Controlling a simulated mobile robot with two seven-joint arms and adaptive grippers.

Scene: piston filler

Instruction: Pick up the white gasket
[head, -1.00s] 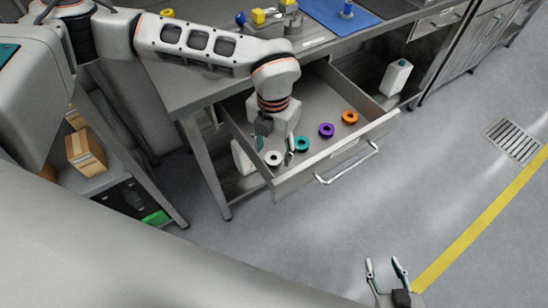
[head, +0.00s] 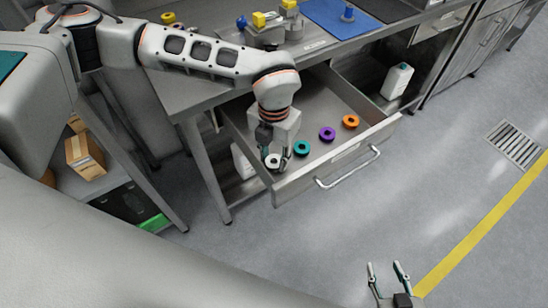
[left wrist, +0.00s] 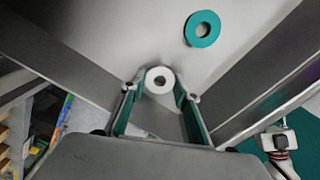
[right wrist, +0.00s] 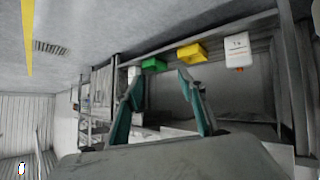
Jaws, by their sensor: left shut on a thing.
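The white gasket (head: 273,161) is a ring in the near left part of the open drawer (head: 327,99). It also shows in the left wrist view (left wrist: 160,80), between the fingertips. My left gripper (head: 273,157) reaches down into the drawer and is shut on the white gasket, one finger on each side of it. A teal gasket (head: 301,148), a purple gasket (head: 327,134) and an orange gasket (head: 350,121) lie in a row to the right. The teal one also shows in the left wrist view (left wrist: 202,29). My right gripper (head: 386,268) is open and empty over the floor.
The drawer front with its handle (head: 348,168) and the side walls border the gripper. The worktop above holds a blue mat (head: 335,20) and a fixture with yellow blocks (head: 259,19). A shelf with a cardboard box (head: 85,155) stands at left. The floor at right is clear.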

